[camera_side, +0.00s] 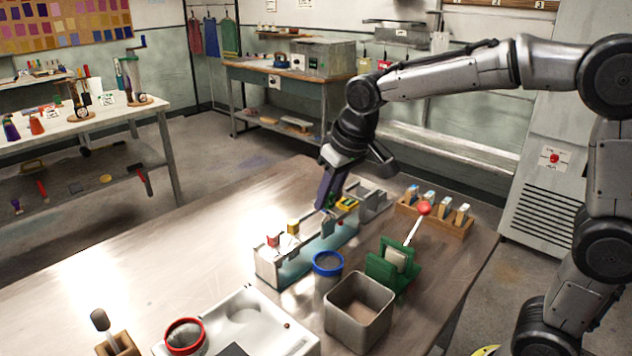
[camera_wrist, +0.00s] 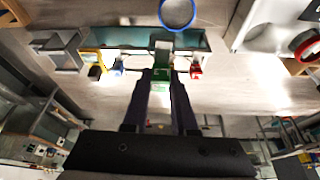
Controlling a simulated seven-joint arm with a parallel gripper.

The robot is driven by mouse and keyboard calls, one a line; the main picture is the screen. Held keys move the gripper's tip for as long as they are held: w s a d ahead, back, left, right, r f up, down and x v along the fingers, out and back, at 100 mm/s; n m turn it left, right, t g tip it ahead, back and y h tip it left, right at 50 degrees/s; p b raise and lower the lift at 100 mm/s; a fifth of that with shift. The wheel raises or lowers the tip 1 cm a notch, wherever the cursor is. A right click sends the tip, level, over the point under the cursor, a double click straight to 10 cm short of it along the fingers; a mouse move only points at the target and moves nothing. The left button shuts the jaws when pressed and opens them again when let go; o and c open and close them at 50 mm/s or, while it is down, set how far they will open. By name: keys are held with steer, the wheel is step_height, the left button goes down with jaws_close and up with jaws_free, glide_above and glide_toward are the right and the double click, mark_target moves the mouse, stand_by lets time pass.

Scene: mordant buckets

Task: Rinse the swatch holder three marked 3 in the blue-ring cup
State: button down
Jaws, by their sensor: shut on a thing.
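My gripper (camera_side: 327,207) points down at the long tray (camera_side: 318,243) on the steel table. In the wrist view its two fingers (camera_wrist: 161,80) are shut on a green holder (camera_wrist: 161,73) with a pale upper part. The number on it is too small to read. The held holder is at the tray's near edge in the wrist view; I cannot tell whether it is lifted clear. A red holder (camera_wrist: 196,70) is on one side, blue (camera_wrist: 118,66) and yellow (camera_wrist: 94,60) ones on the other. The blue-ring cup (camera_side: 328,263) stands beside the tray and also shows in the wrist view (camera_wrist: 177,13).
An open square metal bin (camera_side: 358,309) and a green stand (camera_side: 393,266) with a red-knobbed stick are close to the blue-ring cup. A red-ring cup (camera_side: 185,337) is at the front. A wooden rack (camera_side: 434,216) stands behind. The table's left part is clear.

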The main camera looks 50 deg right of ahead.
steer(key=shift+s+a+r+n, duration=0.15)
steer(key=shift+s+a+r, duration=0.15)
steer(key=shift+s+a, duration=0.25)
steer(key=shift+s+a+r+n, duration=0.15)
steer(key=shift+s+a+r, duration=0.1)
steer(key=shift+s+a, duration=0.25)
steer(key=shift+s+a+r, duration=0.1)
steer(key=shift+r, duration=0.05)
step_height(320, 180, down, 11)
stand_by(1.0)
steer(key=shift+r, duration=0.2)
stand_by(0.8)
steer(key=shift+f, duration=0.35)
steer(key=shift+r, duration=0.2)
